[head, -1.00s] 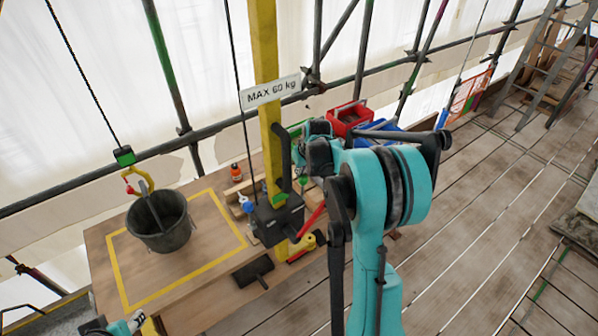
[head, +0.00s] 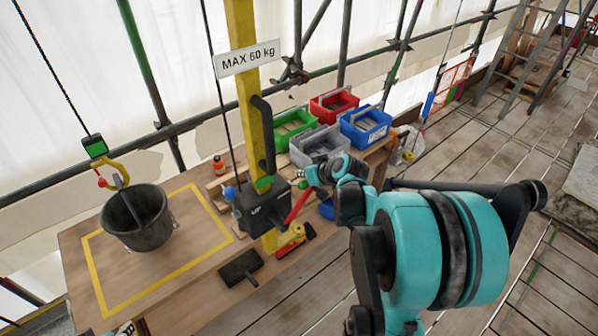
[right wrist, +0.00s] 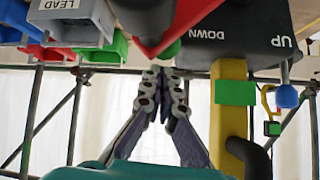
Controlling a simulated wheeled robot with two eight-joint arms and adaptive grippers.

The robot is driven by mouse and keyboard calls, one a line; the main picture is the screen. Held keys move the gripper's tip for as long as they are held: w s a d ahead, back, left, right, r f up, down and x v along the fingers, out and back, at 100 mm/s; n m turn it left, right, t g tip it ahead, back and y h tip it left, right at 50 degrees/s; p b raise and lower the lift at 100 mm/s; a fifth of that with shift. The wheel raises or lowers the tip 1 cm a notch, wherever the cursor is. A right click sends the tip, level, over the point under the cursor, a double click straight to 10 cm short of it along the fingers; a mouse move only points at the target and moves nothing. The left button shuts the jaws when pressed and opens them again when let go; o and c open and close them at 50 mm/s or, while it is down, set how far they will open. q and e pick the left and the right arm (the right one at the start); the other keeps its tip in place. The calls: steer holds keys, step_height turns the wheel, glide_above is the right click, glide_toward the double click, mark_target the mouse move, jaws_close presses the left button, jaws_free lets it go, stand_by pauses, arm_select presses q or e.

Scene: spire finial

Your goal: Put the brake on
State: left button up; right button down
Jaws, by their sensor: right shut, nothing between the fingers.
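The black winch box (head: 262,207) sits on the yellow post (head: 245,85). A red lever (head: 297,206) slants up from its right side, and a blue-knobbed handle (head: 230,193) is on its left. In the right wrist view the box (right wrist: 240,40) reads UP and DOWN upside down; the red lever (right wrist: 158,28) shows close, a green knob (right wrist: 172,48) near it. My right gripper (head: 301,179) is shut and empty by the lever's upper end. Its fingertips (right wrist: 165,73) appear just short of the knob; contact is unclear.
A dark bucket (head: 137,217) stands in the yellow square on the wooden bench (head: 190,255), with a yellow hook (head: 116,168) above it. Green (head: 293,124), red (head: 333,102), blue (head: 366,125) and grey (head: 318,143) bins stand behind my right gripper. A black handle (head: 263,135) stands along the post.

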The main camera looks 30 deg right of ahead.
arm_select(q)
steer(key=shift+f, duration=0.15)
arm_select(e)
steer(key=shift+s+f, duration=0.15)
steer(key=shift+s, duration=0.1)
steer(key=r, duration=0.1)
steer(key=s+d+r+p, duration=0.1)
steer(key=r, duration=0.2)
steer(key=shift+s+d+r+p, duration=0.15)
steer(key=shift+s+p, duration=0.05)
steer(key=shift+p, duration=0.15)
steer(key=s, duration=0.1)
steer(key=s+r, duration=0.1)
steer(key=s, duration=0.1)
steer(key=s+r, duration=0.1)
steer(key=shift+s+a, duration=0.25)
steer(key=shift+a, duration=0.15)
steer(key=shift+s+d+r, duration=0.1)
steer(key=shift+s+d, duration=0.15)
steer(key=shift+s, duration=0.15)
arm_select(q)
steer(key=shift+d+r, duration=0.25)
steer(key=shift+r, duration=0.3)
steer(key=shift+d+r, duration=0.25)
steer(key=shift+r, duration=0.3)
steer(key=shift+s+a, duration=0.1)
arm_select(e)
steer(key=shift+a, duration=0.15)
